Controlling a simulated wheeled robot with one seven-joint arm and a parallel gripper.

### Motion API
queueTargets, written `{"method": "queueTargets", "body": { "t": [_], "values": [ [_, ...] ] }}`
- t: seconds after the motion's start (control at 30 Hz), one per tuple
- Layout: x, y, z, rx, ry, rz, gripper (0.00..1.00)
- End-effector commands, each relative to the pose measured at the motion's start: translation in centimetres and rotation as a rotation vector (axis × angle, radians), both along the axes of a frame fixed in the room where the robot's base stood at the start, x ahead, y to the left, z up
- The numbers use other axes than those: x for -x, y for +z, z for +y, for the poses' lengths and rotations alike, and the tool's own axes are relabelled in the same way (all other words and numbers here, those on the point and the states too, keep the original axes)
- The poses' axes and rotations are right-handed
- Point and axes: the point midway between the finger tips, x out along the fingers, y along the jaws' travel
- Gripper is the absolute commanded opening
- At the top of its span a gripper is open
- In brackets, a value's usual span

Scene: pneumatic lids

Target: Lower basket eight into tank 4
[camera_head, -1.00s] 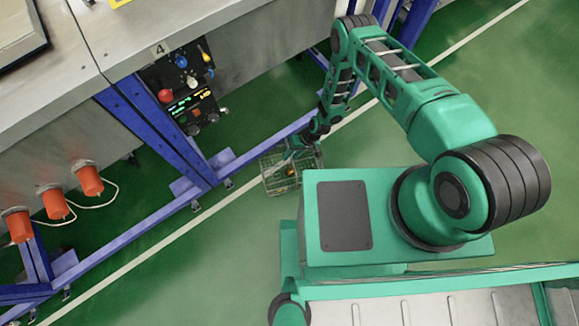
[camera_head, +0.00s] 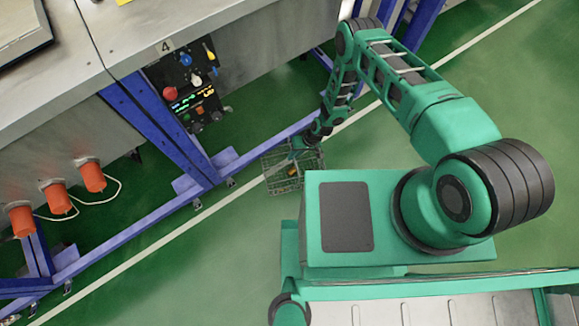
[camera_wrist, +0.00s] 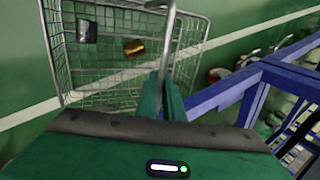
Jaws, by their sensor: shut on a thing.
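A wire mesh basket (camera_head: 292,172) hangs from my gripper (camera_head: 306,140), low over the green floor. The wrist view shows the basket (camera_wrist: 110,75) with its metal handle (camera_wrist: 171,40) between the fingers of my gripper (camera_wrist: 165,95), which is shut on it. An orange-brown part (camera_wrist: 134,47) and a grey part (camera_wrist: 86,31) are in the basket. No number is readable on the basket. The tank 4 station shows a "4" label (camera_head: 165,46) on its metal front, above a control panel (camera_head: 188,85). The inside of the tank is not in view.
A blue frame (camera_head: 160,125) with floor feet stands left of the basket; its beams also show in the wrist view (camera_wrist: 285,75). Several orange cylinders (camera_head: 57,196) with cables sit on the metal front at left. Open green floor (camera_head: 190,270) lies below.

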Motion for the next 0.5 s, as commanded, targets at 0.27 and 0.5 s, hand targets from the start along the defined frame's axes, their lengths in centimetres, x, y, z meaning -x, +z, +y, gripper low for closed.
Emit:
{"method": "queueTargets", "body": {
  "t": [0.27, 0.5],
  "values": [
    [-0.1, 1.3, 0.2, -0.004, -0.001, 0.0, 0.0],
    [-0.1, 2.3, 0.2, -0.004, -0.001, -0.001, 0.0]
  ]
}}
